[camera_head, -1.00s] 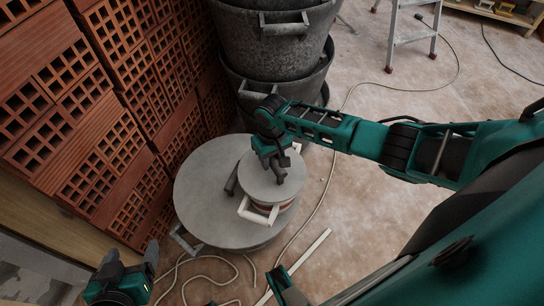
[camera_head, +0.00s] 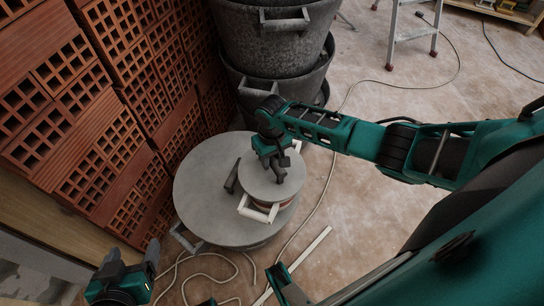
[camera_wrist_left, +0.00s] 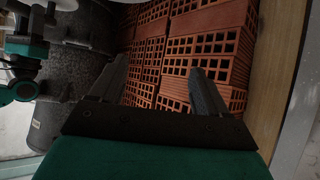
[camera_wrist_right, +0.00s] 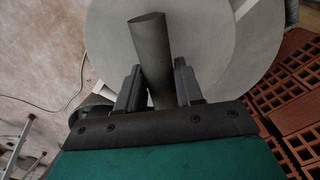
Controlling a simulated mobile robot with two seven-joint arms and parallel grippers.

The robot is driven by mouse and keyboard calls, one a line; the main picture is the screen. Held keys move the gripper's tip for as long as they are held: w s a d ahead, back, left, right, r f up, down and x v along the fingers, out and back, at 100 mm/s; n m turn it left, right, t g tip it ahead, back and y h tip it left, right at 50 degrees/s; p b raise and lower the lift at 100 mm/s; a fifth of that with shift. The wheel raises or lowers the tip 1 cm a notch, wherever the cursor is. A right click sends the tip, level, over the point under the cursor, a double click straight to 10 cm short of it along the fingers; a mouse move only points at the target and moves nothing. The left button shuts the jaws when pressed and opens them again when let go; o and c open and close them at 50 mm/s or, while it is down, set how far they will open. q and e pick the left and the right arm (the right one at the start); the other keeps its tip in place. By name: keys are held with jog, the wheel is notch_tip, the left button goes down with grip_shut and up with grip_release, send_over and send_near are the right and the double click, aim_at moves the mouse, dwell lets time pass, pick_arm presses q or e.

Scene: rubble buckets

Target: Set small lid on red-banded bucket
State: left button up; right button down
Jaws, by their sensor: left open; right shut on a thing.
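The small lid (camera_head: 262,183) is a grey disc with a dark bar handle. My right gripper (camera_head: 281,174) is shut on that handle; the right wrist view shows the handle (camera_wrist_right: 151,50) between the fingers. The lid is over the red-banded bucket, whose white handle (camera_head: 258,213) and a sliver of reddish side (camera_head: 287,204) show below it. The lid hides the bucket's rim, so I cannot tell whether they touch. My left gripper (camera_head: 131,258) is open and empty at the lower left; its fingers also show in the left wrist view (camera_wrist_left: 160,82).
A large grey lid (camera_head: 203,190) with a dark handle lies on a wide container, beneath the bucket. Hollow red bricks (camera_head: 110,130) are stacked at left. Dark tubs (camera_head: 270,45) stand behind. A stepladder (camera_head: 412,40) and cable lie beyond open floor at right.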

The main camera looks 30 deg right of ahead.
jog(key=shift+f, duration=0.2)
jog(key=c, duration=0.7)
grip_release()
pick_arm(q)
jog(key=shift+w, duration=0.1)
pick_arm(e)
jog(key=shift+o, duration=0.3)
notch_tip(320, 180, up, 6)
jog(key=p, duration=0.3)
jog(key=shift+r, duration=0.1)
pick_arm(q)
jog(key=r+p, duration=0.1)
jog(key=s+a+r, duration=0.1)
jog(key=shift+a+r+p, duration=0.1)
jog(key=shift+r+p, duration=0.3)
pick_arm(e)
notch_tip(320, 180, up, 7)
